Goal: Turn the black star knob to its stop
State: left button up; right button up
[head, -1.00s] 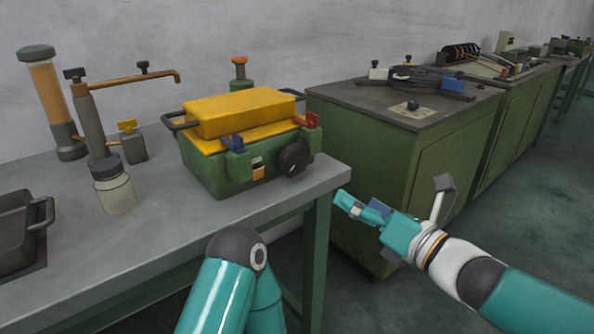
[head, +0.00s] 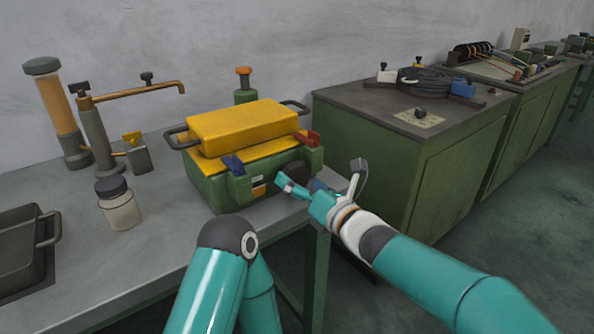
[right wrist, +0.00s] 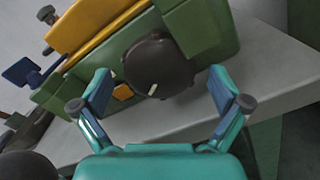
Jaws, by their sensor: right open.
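The black star knob (right wrist: 158,66) is on the front of a green box with a yellow lid (head: 240,125). A pale mark shows on the knob's face in the right wrist view. In the head view the knob (head: 292,172) is mostly hidden behind my right gripper (head: 298,186). My right gripper is open; in the right wrist view its two fingers (right wrist: 163,97) stand apart, one to each side of the knob and short of it, with nothing between them. My left arm shows at the bottom of the head view, but its gripper is not in view.
The box stands on a grey bench (head: 160,225) near its right edge. Blue (head: 233,165) and red (head: 308,138) latches flank the knob side. A jar (head: 119,205), a tray (head: 22,250) and a pipe stand (head: 96,130) are at left. A green cabinet (head: 400,165) stands to the right.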

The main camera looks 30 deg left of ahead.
jog(key=shift+w+a, duration=0.2)
jog(key=shift+a, duration=0.15)
jog(key=shift+c, duration=0.2)
jog(key=c, duration=1.1)
jog(key=shift+m+b, duration=0.35)
jog(key=shift+m, duration=1.85)
jog(key=shift+d, duration=0.1)
jog(key=o, duration=1.1)
jog(key=shift+o, duration=0.2)
jog(key=shift+f, duration=0.1)
jog(key=shift+s+d, duration=0.2)
jog(key=shift+d, duration=0.2)
jog(key=v, duration=0.7)
jog(key=shift+r, duration=0.2)
